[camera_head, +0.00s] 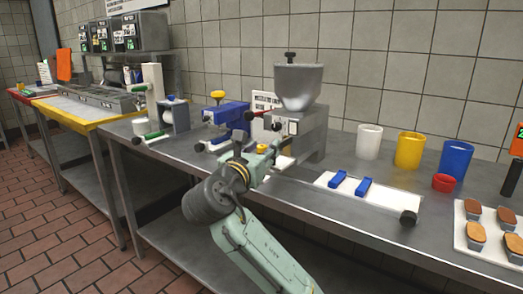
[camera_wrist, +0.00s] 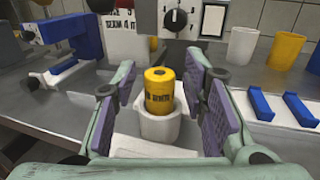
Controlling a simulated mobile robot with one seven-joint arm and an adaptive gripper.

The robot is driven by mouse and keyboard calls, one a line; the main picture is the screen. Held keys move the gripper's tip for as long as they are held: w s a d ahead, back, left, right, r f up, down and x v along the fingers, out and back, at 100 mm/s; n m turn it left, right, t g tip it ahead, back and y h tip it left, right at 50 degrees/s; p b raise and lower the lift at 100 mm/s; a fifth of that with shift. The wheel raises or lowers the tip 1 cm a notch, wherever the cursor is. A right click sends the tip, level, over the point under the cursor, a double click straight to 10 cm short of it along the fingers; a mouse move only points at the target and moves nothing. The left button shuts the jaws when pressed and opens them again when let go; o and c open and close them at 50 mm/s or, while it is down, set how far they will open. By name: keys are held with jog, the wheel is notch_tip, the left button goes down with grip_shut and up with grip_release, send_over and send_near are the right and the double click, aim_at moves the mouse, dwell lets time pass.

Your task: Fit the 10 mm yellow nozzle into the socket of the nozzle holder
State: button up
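In the wrist view, the yellow nozzle (camera_wrist: 159,92), with dark lettering too small to read, stands upright. Its lower end is inside the round white socket of the nozzle holder (camera_wrist: 159,127); how deep it sits is hidden by the socket wall. My gripper (camera_wrist: 161,100) is open, with a purple-padded finger on each side of the nozzle and a visible gap to both. In the head view my gripper (camera_head: 270,155) is over the counter in front of the hopper machine, and a small yellow top (camera_head: 262,148) shows beside it.
The machine with the grey hopper (camera_head: 298,88) stands just behind my gripper. A blue device (camera_head: 226,113) is to the left. A white tray with two blue blocks (camera_head: 364,187) lies to the right, with white, yellow and blue cups (camera_head: 456,160) behind it.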

jog(key=v, duration=1.2)
